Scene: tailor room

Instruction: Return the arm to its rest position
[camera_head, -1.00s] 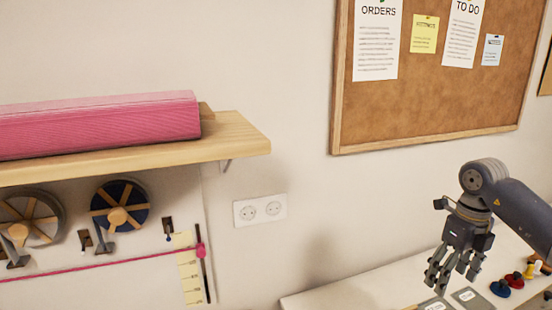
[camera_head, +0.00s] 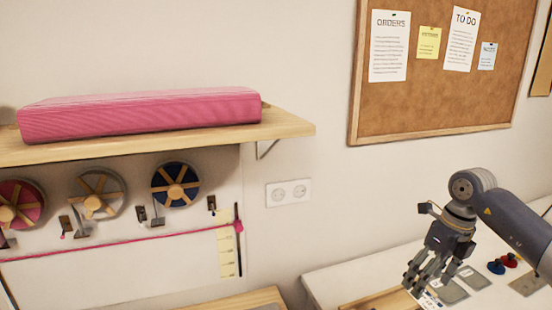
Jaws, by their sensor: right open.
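My right arm comes in from the right edge. Its gripper (camera_head: 424,278) is open and empty, with the fingers pointing down and to the left. It is above the white table (camera_head: 345,278) and apart from the wall. The fingertips overlap small cards on the table in the picture, and I cannot tell the exact height between them. My left gripper is not in view.
A wooden shelf (camera_head: 290,125) holds a pink fabric block (camera_head: 140,113). Ribbon spools (camera_head: 176,184) hang below it, with a pink ribbon stretched across. A socket (camera_head: 288,192) and a cork board (camera_head: 440,100) are on the wall. Blue and red spools (camera_head: 496,267) lie on the table.

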